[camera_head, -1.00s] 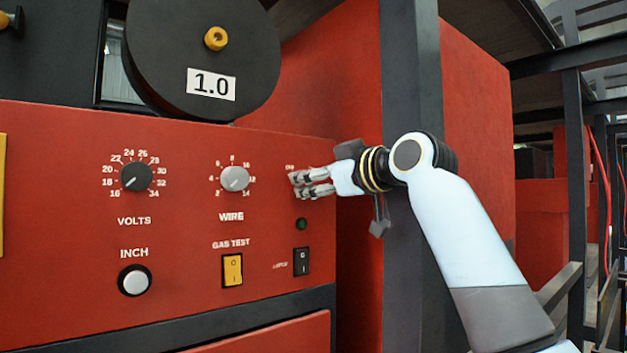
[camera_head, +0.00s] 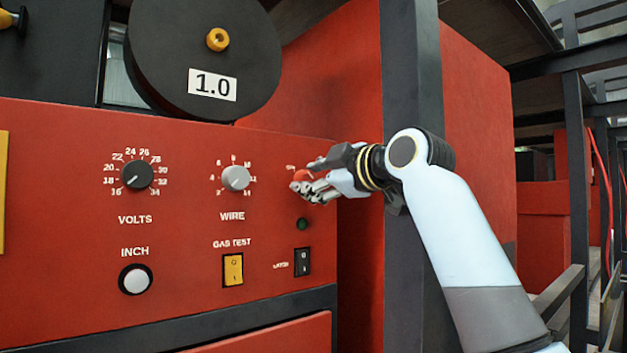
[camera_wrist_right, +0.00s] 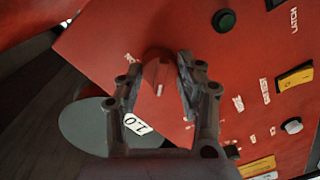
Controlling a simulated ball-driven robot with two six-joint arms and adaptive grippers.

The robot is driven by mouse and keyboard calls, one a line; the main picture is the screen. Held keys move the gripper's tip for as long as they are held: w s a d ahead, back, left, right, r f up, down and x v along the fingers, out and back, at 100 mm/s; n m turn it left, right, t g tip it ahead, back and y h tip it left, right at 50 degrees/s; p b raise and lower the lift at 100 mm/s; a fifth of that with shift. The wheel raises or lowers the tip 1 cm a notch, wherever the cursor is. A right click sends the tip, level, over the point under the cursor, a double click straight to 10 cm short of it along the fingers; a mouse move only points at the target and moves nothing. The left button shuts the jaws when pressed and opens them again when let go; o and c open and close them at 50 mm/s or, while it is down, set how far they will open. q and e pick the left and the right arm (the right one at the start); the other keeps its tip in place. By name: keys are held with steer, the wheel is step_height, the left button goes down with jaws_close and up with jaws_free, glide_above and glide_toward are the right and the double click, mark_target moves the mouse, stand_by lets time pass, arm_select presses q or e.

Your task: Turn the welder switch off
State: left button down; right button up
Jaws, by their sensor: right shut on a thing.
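The welder switch is a red rotary knob (camera_head: 301,175) at the upper right of the red front panel (camera_head: 75,235). My right gripper (camera_head: 310,184) reaches it from the right and is shut on it. In the right wrist view the knob (camera_wrist_right: 158,72), with a white pointer mark, sits between the two fingers of the gripper (camera_wrist_right: 158,85). The lettering around the knob is partly hidden and too small to read. My left gripper is not in view.
Below the knob are a dark green lamp (camera_head: 303,224) and a black rocker switch (camera_head: 302,262). The WIRE dial (camera_head: 235,178), VOLTS dial (camera_head: 137,175), yellow gas test switch (camera_head: 233,269) and white INCH button (camera_head: 135,280) lie left. A dark post (camera_head: 411,60) stands behind my right arm.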

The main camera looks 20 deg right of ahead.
stand_by(0.3)
steer(key=o, duration=1.2)
steer(key=shift+c, duration=0.2)
steer(key=v, duration=1.2)
